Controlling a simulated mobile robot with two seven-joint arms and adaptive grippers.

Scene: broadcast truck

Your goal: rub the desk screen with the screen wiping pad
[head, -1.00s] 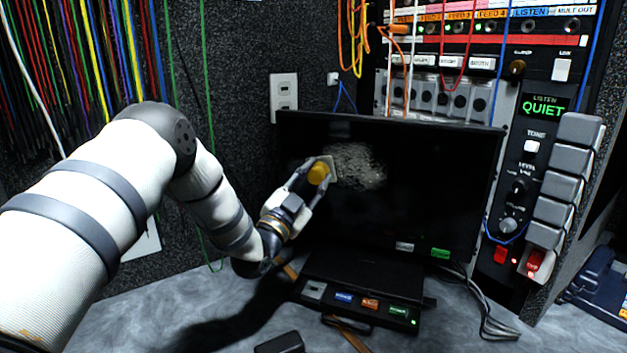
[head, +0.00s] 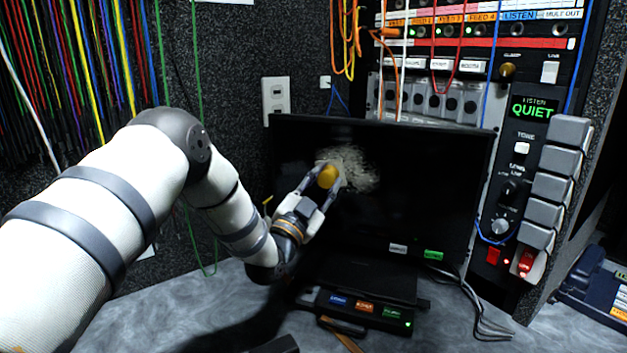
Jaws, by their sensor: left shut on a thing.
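The desk screen (head: 430,190) is a wide black monitor standing on the desk. A pale grey speckled smudge (head: 355,165) lies on its upper left part. My left gripper (head: 323,184) reaches in from the left and is shut on the screen wiping pad, whose yellow-orange grip (head: 327,176) shows between the fingers. The pad is in front of the left part of the smudge and partly covers it. The pad's face is mostly hidden, and I cannot tell whether it touches the glass. My right gripper is not in view.
A small black box with coloured buttons (head: 365,306) sits below the screen. A rack panel with orange and red cables (head: 440,70) rises behind, and a control column with grey keys (head: 555,185) stands at right. Hanging cables (head: 75,80) fill the upper left. Bare grey desk (head: 445,330) shows in front.

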